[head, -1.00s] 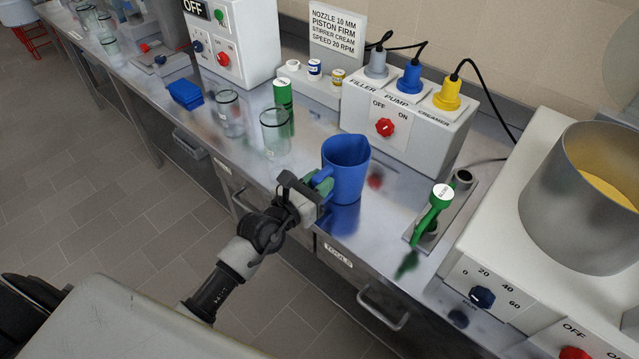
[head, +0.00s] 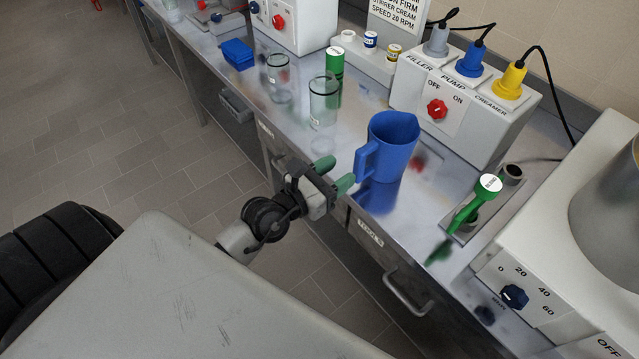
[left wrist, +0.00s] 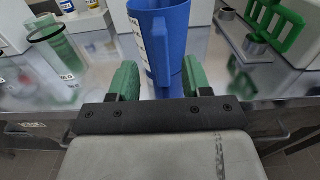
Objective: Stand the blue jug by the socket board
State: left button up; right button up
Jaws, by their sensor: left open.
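The blue jug (head: 392,143) stands upright on the steel counter, its handle toward my left gripper. The socket board (head: 463,105), a white box with grey, blue and yellow plugs, is just behind it to the right, with a small gap between. My left gripper (head: 334,173) has its green fingers apart and is at the counter's front edge, just short of the handle. In the left wrist view the jug (left wrist: 160,35) is ahead, its handle between the open fingers (left wrist: 161,82); I cannot tell contact. My right gripper is not in view.
Glass jars (head: 323,99) and a green cylinder (head: 335,62) stand left of the jug. A green lever (head: 474,205) is on its right, near a white dial box (head: 540,275). A blue box (head: 237,53) lies farther left. Some counter is clear in front of the socket board.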

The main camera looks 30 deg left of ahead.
pick_arm(q)
jog(key=shift+b+v, duration=0.4)
jog(key=shift+v, duration=2)
jog(key=s+a+f+n+g+y, duration=0.25)
jog(key=f+n, duration=0.55)
jog(key=f, duration=0.4)
jog(key=s+a+f+n+g+y, duration=0.1)
jog(key=s+f+n+g+y, duration=0.15)
jog(key=f+n, duration=0.75)
jog(key=s+a+f+n+g+y, duration=0.1)
jog(key=s+f+n+g, duration=0.3)
jog(key=f, duration=1)
jog(key=s+d+f+n+g, duration=0.1)
jog(key=s+f+n+g, duration=0.2)
jog(key=s+f+n, duration=0.4)
jog(key=s+d+f+n+g, duration=0.2)
jog(key=s+f+n, duration=0.6)
jog(key=s, duration=0.9)
jog(key=shift+d+f+n+g, duration=0.3)
jog(key=shift+f+g, duration=0.25)
jog(key=shift+g, duration=0.45)
jog(key=shift+w, duration=0.1)
